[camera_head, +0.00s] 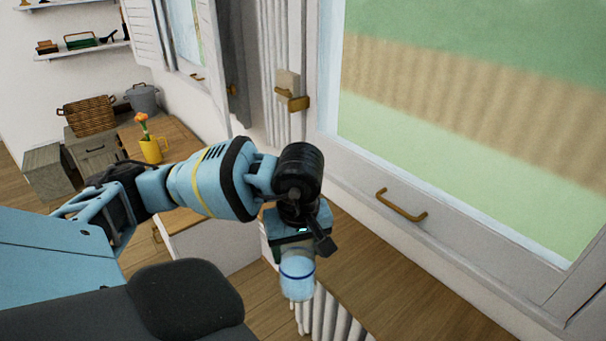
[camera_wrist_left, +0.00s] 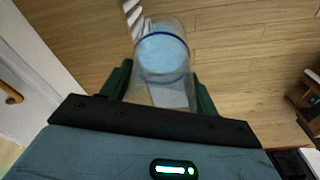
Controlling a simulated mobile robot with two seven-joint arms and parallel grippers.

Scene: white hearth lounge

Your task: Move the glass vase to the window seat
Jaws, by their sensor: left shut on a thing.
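The glass vase (camera_head: 297,279), clear with a blue band, hangs in my left gripper (camera_head: 294,250). In the left wrist view the vase (camera_wrist_left: 163,52) sits between the two dark green fingers of the gripper (camera_wrist_left: 162,92), which are shut on it. The vase is held beside the near left edge of a wooden ledge under the window, which looks like the window seat (camera_head: 390,285). Whether it is over the ledge or just off its edge I cannot tell. My right gripper is not in view.
A white radiator (camera_head: 330,318) stands below the ledge. The window has a brass handle (camera_head: 401,205). At the back left, a wooden top holds a yellow mug with an orange flower (camera_head: 152,148). A wicker basket (camera_head: 87,115) is beyond. The visible ledge is bare.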

